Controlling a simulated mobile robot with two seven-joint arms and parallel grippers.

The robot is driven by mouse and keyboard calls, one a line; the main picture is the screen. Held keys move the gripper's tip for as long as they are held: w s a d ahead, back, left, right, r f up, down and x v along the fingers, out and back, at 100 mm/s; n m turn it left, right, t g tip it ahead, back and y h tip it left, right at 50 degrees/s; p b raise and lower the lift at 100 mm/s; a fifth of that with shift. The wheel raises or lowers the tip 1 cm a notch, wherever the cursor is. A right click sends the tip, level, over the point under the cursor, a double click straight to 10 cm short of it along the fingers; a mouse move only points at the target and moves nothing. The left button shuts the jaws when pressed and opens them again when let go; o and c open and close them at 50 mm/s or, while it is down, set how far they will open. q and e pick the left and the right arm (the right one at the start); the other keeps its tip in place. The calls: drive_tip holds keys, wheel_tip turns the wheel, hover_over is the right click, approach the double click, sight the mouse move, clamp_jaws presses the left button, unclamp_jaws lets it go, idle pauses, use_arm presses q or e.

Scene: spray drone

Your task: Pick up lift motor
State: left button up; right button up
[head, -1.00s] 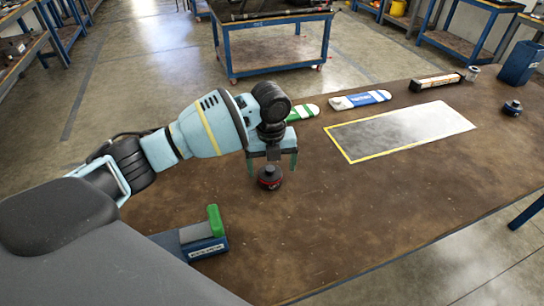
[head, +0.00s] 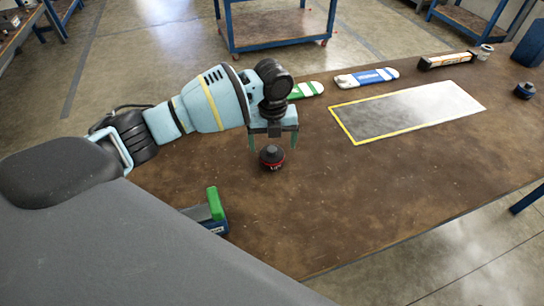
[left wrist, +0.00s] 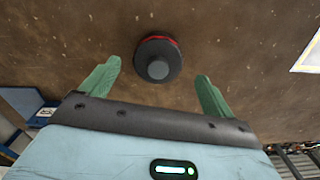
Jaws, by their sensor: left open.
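The lift motor (head: 272,158) is a small black round motor with a red band, upright on the brown table. It also shows in the left wrist view (left wrist: 158,62), ahead of the fingertips and between their lines. My left gripper (head: 272,143) is open with its green fingers pointing down, just above and around the motor's top in the head view. In the left wrist view the gripper (left wrist: 156,78) has its fingers wide apart and nothing between them is held. My right gripper is not in view.
A blue holder with a green block (head: 214,205) stands near the table's front left. Green (head: 307,90) and blue (head: 367,77) packets, a yellow-edged grey plate (head: 410,110), a long box (head: 446,61) and another dark motor (head: 525,90) lie farther right. The table's front right is clear.

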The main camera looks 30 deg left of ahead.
sight(272, 149)
use_arm(q)
drive_tip(key=shift+s+f, duration=0.1)
drive_tip(key=shift+f, duration=2.3)
drive_tip(key=shift+c, duration=0.5)
drive_tip(key=c, duration=1.4)
drive_tip(key=shift+o, duration=0.2)
drive_tip(key=shift+r+p, duration=0.3)
drive_tip(key=shift+r, duration=4.8)
